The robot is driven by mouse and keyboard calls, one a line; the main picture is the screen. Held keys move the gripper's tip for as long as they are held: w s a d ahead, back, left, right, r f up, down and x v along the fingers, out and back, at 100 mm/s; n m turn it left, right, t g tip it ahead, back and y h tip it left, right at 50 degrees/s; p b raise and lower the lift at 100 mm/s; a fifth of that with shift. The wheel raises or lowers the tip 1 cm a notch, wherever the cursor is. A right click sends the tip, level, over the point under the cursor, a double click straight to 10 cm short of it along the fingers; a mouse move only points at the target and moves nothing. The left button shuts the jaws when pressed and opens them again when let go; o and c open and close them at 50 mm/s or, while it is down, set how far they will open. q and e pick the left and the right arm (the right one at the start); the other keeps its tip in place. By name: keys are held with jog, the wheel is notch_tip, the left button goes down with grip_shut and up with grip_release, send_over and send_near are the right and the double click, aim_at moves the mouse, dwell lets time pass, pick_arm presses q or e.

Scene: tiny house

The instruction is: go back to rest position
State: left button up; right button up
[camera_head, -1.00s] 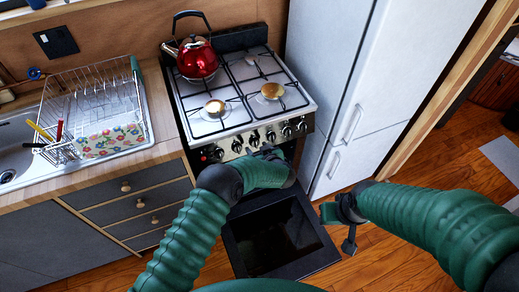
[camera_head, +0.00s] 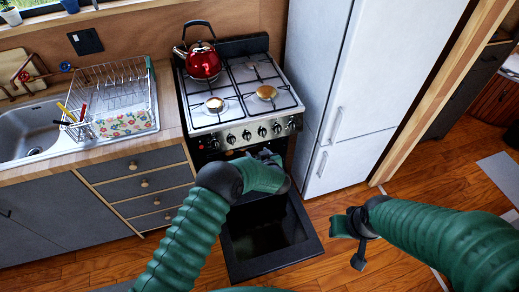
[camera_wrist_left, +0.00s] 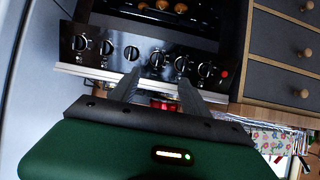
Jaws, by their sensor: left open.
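My left gripper (camera_head: 268,157) is in front of the stove's knob panel, above the lowered oven door (camera_head: 237,247). In the left wrist view its two fingers (camera_wrist_left: 157,90) are apart with nothing held between them, facing the row of knobs (camera_wrist_left: 157,58). My right gripper (camera_head: 356,238) hangs over the wooden floor, right of the oven door and in front of the fridge. Its fingers are too small and turned away to tell whether they are open.
The stove (camera_head: 240,118) holds a red kettle (camera_head: 203,62) and two small round items on its burners. Round golden items (camera_wrist_left: 162,6) show inside the oven. A dish rack (camera_head: 110,100) stands left, the white fridge (camera_head: 345,90) right. Floor is free at right.

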pick_arm(q)
jog(key=s+r+m+g+h, duration=0.1)
jog(key=s+r+m+h, duration=0.35)
jog(key=r, duration=0.85)
jog(key=s+a+r+g, duration=0.1)
jog(key=s+a+g, duration=0.2)
jog(key=s+a, duration=0.4)
jog(key=s+a+r+g, duration=0.1)
jog(key=s+a+g, duration=0.3)
jog(key=s, duration=2)
jog(key=a, duration=0.3)
jog(key=shift+g, duration=0.3)
pick_arm(e)
jog(key=shift+s+d, duration=0.15)
jog(key=shift+d, duration=0.15)
pick_arm(q)
jog(key=shift+d+r, duration=0.1)
jog(key=shift+d, duration=0.15)
pick_arm(e)
jog(key=shift+d, duration=0.25)
